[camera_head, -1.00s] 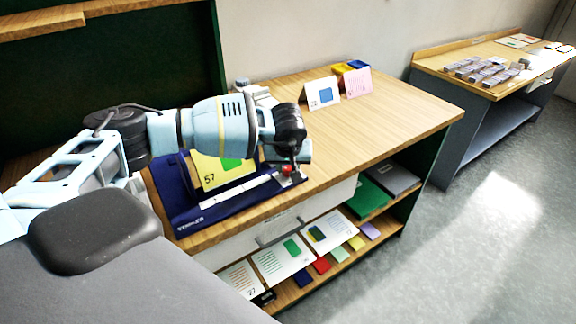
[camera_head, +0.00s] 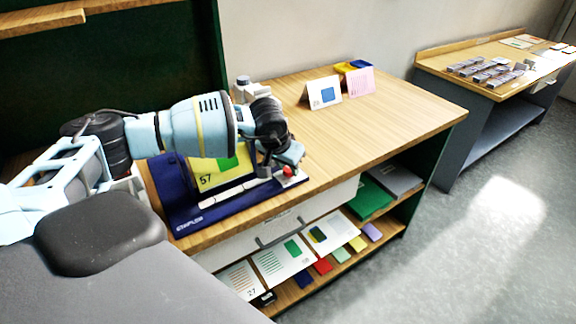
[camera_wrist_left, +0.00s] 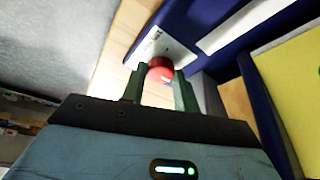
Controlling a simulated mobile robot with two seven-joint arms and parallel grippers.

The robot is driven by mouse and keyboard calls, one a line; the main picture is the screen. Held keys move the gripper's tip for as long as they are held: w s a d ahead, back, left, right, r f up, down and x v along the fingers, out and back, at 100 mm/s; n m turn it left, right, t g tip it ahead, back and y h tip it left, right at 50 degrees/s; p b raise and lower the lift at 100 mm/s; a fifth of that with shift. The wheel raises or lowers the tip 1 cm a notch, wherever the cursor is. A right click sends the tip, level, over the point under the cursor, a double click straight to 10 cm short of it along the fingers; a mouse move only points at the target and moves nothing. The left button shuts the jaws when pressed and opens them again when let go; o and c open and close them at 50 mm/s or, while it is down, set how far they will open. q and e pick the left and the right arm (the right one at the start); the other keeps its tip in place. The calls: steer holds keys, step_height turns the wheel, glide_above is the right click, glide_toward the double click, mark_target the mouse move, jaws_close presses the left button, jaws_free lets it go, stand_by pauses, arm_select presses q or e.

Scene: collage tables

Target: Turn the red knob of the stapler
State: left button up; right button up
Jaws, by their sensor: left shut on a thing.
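The navy blue stapler (camera_head: 185,205) lies near the front edge of the wooden table, with its lettering at the left end. Its red knob (camera_head: 288,171) sits at the right end of the pale strip. In the left wrist view the red knob (camera_wrist_left: 160,70) is between the two green fingers of my left gripper (camera_wrist_left: 159,78), on a white plate. My left gripper is shut on the knob. In the head view the wrist hides most of the fingers and part of the stapler. My right gripper is not in view.
A yellow card (camera_head: 206,178) marked 57 stands at the stapler, partly behind my arm. Two folded cards (camera_head: 324,92) stand toward the back of the table (camera_head: 400,110). The table's right side is clear. A shelf below holds cards and coloured blocks.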

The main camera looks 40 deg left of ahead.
arm_select(q)
steer(key=shift+s+f, duration=0.1)
steer(key=shift+f, duration=0.05)
steer(key=o, duration=1)
steer(key=shift+v, duration=3.95)
